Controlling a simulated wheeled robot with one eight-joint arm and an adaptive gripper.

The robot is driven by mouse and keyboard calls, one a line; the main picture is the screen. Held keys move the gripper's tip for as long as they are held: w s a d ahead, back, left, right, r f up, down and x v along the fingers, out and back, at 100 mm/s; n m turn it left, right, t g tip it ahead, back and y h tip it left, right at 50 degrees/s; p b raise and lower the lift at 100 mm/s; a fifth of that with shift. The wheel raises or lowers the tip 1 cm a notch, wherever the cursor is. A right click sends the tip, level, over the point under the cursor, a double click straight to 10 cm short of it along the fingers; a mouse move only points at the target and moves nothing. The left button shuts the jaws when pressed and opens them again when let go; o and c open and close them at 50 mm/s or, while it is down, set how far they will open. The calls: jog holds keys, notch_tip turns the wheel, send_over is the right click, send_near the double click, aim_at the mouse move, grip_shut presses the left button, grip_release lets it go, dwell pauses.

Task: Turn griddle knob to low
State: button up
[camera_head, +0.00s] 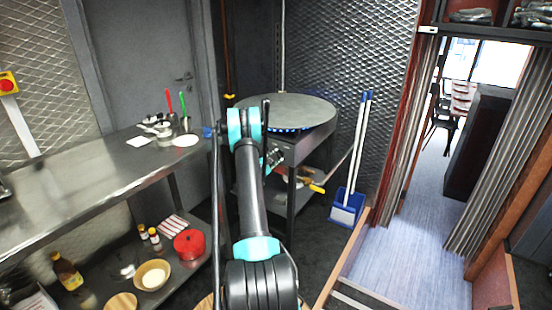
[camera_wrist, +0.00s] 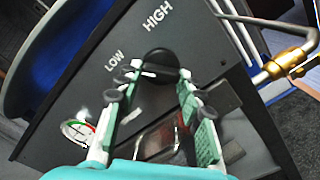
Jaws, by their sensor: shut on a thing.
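The griddle (camera_head: 290,108) is a round grey plate on a steel stand, with blue flames showing under its rim. In the wrist view, the black round griddle knob (camera_wrist: 160,60) sits on the dark front panel (camera_wrist: 75,95). The LOW label (camera_wrist: 114,61) is to the knob's left and the HIGH label (camera_wrist: 158,18) is above it. My gripper (camera_wrist: 160,74) is shut on the knob, one fingertip on each side. The fingers hide part of the knob, and its pointer direction is unclear. In the head view, my gripper (camera_head: 274,157) is at the stand's front, partly hidden by my arm.
A round gauge (camera_wrist: 77,131) is on the panel's lower left. A pipe with a brass fitting (camera_wrist: 285,64) runs at the right. A steel counter (camera_head: 90,185) stands left of my arm. A blue dustpan (camera_head: 347,208) stands right of the griddle, with open floor before the doorway.

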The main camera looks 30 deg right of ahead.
jog(key=shift+a, duration=0.1)
dwell(0.3)
jog(key=o, duration=1.2)
jog(key=shift+c, duration=0.2)
jog(key=v, duration=0.7)
jog(key=shift+a, duration=0.2)
jog(key=shift+s, duration=0.1)
